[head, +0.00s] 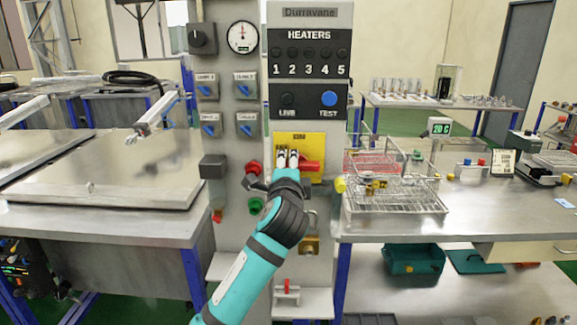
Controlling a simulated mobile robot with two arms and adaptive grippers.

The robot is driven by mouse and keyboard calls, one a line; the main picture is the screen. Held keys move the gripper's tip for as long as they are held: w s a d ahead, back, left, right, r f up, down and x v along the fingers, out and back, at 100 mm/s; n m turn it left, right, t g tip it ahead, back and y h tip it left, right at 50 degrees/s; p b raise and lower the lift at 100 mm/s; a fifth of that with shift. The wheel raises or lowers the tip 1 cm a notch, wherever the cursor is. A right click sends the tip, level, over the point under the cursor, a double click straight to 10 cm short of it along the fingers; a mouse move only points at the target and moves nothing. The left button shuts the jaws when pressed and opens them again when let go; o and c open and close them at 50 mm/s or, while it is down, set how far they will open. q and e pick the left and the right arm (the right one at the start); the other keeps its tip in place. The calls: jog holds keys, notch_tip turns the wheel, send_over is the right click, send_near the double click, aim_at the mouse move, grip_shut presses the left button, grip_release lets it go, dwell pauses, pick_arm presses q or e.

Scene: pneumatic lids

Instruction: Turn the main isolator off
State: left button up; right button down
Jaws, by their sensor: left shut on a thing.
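The main isolator is a yellow plate (314,141) on the grey control column, with a red handle (311,165) lying roughly level and sticking out to the right. My left gripper (287,158) is in front of the plate, its arm coming up from below. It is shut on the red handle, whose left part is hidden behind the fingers. The small writing on the plate is too blurred to read. My right gripper is not in view.
Close by on the column are a red button (254,167), a green button (255,206) and several blue-knobbed valves at the left. A heater panel (308,67) with a blue test button (329,98) is above. A wire basket (395,195) stands on the right bench.

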pick_arm(q)
jog(key=shift+f, duration=0.6)
jog(key=o, duration=0.7)
jog(key=shift+o, duration=0.8)
jog(key=shift+r, duration=0.15)
jog(key=shift+r, duration=0.15)
jog(key=s, duration=1.2)
